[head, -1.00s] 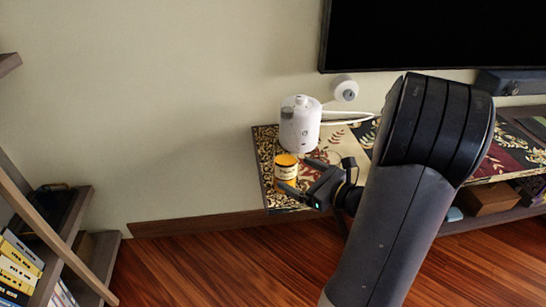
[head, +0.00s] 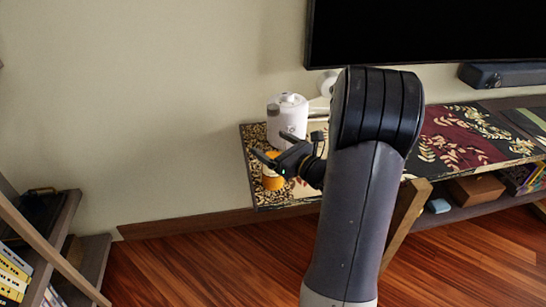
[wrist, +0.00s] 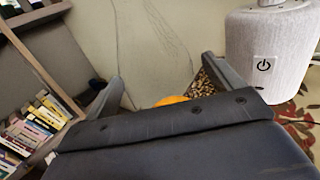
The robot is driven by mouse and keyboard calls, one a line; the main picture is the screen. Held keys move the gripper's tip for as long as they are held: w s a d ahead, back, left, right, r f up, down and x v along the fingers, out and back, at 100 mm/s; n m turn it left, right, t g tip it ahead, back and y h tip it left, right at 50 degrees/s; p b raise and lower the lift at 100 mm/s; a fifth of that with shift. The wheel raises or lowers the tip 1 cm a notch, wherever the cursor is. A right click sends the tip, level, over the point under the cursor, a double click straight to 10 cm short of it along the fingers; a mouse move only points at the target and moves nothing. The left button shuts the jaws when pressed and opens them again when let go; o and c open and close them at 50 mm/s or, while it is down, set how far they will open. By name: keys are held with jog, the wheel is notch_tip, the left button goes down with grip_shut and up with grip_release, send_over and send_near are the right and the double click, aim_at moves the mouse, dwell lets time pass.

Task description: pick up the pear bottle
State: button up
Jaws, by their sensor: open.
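A small yellow-orange bottle (head: 271,183), the one that fits the pear bottle, stands upright near the left end of the patterned shelf top. My gripper (head: 271,145) is open and empty above it in the head view, with one finger crossing in front of its upper part. In the wrist view only an orange sliver of the bottle (wrist: 172,101) shows, over the edge of my gripper's body and between the two spread fingers (wrist: 163,72). The rest of it is hidden there. I cannot tell whether the fingers touch it.
A white cylindrical appliance (head: 289,118) stands just behind the bottle; it is large at the right in the wrist view (wrist: 270,62). The patterned shelf top (head: 455,140) runs right under a black screen (head: 430,35). A bookshelf (head: 70,225) stands at the left, with open floor between.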

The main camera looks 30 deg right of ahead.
jog(key=shift+x, duration=1.05)
jog(key=c, duration=1.5)
jog(key=shift+c, duration=0.3)
jog(key=shift+r, duration=0.1)
